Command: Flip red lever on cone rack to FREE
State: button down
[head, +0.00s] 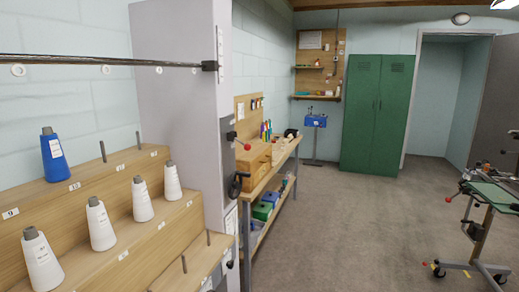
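The wooden stepped cone rack (95,208) fills the left side, with numbered labels on its steps. White cones (142,199) and one blue cone (54,156) stand upright on it; several pegs are bare. A short dark lever with a red ball knob (246,147) sticks out at the right edge of the tall grey panel at the rack's right end. The knob sits lower right of the lever's pivot. I cannot read any FREE marking near it. My gripper is not in view.
A dark rod (100,60) runs above the rack. A black curved handle (237,185) sits below the knob. A wooden workbench (276,172) stands behind, green lockers (376,114) at the back, a wheeled trolley (495,200) at right. The middle floor (350,225) is clear.

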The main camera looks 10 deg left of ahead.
aim_at(248, 147)
jog(key=u, duration=0.35)
jog(key=i, duration=0.85)
jog(key=u, duration=0.65)
